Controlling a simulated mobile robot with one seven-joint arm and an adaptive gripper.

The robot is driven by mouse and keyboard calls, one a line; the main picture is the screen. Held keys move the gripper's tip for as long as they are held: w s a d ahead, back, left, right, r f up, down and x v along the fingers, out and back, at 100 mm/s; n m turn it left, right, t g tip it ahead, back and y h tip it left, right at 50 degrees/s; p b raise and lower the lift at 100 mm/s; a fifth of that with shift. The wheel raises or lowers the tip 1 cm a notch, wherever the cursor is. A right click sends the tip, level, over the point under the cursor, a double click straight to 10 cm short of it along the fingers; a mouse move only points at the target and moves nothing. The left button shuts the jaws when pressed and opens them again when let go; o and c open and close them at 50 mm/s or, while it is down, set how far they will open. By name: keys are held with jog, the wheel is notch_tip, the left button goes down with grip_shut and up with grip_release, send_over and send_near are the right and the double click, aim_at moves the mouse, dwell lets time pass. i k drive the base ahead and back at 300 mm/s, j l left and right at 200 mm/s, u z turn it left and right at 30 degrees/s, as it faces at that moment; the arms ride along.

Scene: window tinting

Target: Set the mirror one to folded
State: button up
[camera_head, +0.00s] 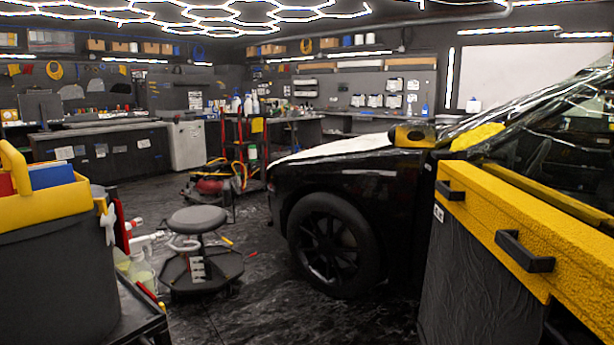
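The likely mirror is a yellow and black side mirror (413,134) on the black car (385,185), right of centre. It stands out at the front end of the door, above the front fender. I cannot tell from this angle how far it is folded. The car door (540,225) has a yellow upper panel with black handles and a dark covering below. My gripper is not in view.
A round stool (196,220) stands on the dark floor left of the front wheel (333,245). A grey bin (60,275) with a yellow caddy (45,205) fills the near left. A red cart (243,150) stands behind. Floor between stool and car looks mostly clear.

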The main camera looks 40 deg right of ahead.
aim_at(409, 134)
jog(key=i+l+z, duration=0.1)
jog(key=i+z, duration=0.4)
jog(key=i+j+z, duration=0.1)
jog(key=i+z, duration=0.4)
jog(key=i, duration=0.15)
